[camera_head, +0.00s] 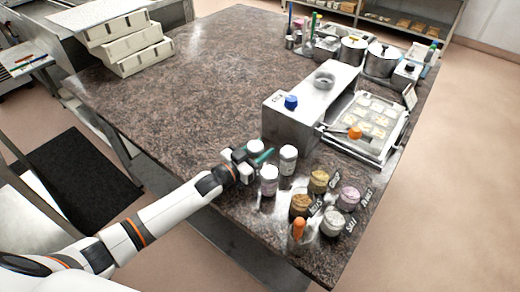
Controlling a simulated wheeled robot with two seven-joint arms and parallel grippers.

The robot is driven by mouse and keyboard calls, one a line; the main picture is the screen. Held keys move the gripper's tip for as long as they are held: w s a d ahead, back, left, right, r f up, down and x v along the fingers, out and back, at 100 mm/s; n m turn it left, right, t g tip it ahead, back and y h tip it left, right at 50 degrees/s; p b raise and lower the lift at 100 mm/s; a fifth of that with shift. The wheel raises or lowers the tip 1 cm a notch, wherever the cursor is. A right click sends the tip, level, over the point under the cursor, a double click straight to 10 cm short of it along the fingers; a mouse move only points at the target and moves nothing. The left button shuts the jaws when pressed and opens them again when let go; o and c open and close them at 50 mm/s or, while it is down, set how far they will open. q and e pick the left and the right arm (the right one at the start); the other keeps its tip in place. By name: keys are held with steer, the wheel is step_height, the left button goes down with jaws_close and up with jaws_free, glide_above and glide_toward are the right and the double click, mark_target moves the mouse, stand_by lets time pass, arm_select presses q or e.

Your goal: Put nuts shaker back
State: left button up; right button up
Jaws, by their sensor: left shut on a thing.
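My left gripper (258,159) reaches in from the left over the table's near edge. It is shut on a white-lidded shaker (255,146), whose body is mostly hidden by the fingers. I cannot read a label on this shaker or tell whether it touches the table. Two more white-capped shakers stand close by: one to the right (288,159) and one in front (268,181). Small labels lie on the table by the open jars. One by the brown jar (300,205) seems to read nuts. My right gripper is not in view.
A metal box (312,105) and a tray of moulds (400,127) stand behind. The table's left middle (200,90) is clear.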

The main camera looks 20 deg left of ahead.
arm_select(q)
steer(key=shift+s, duration=0.1)
steer(key=shift+f, duration=0.15)
steer(key=o, duration=1)
steer(key=shift+o, duration=0.2)
steer(key=b+v, duration=0.1)
steer(key=v, duration=1)
steer(key=shift+b, duration=0.35)
steer(key=shift+s+a, duration=0.25)
steer(key=shift+s, duration=0.25)
